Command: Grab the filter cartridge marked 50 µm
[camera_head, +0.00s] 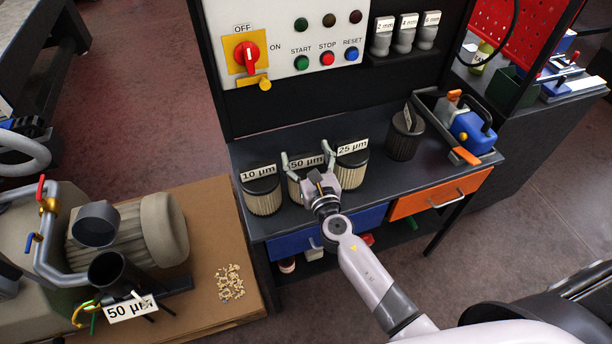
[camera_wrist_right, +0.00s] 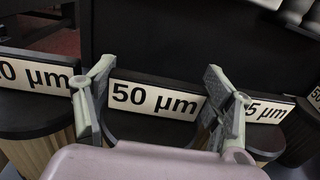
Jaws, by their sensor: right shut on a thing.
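The filter cartridge marked 50 µm (camera_head: 294,192) stands upright on the grey bench top, between the 10 µm cartridge (camera_head: 263,197) and the 25 µm cartridge (camera_head: 351,173). Its black top and white label show in the right wrist view (camera_wrist_right: 155,100). My right gripper (camera_head: 309,160) is shut on the 50 µm cartridge, one finger on each side of it. In the right wrist view the fingers (camera_wrist_right: 158,82) flank its label. The gripper and wrist hide part of the cartridge's body. My left gripper is in neither view.
A dark cartridge (camera_head: 404,138) with its label turned stands farther right, beside a tray with a blue tool (camera_head: 470,132). A control panel (camera_head: 300,38) rises behind. At left, a pump housing has an open black cylinder (camera_head: 115,270) with a 50 µm sign (camera_head: 130,309).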

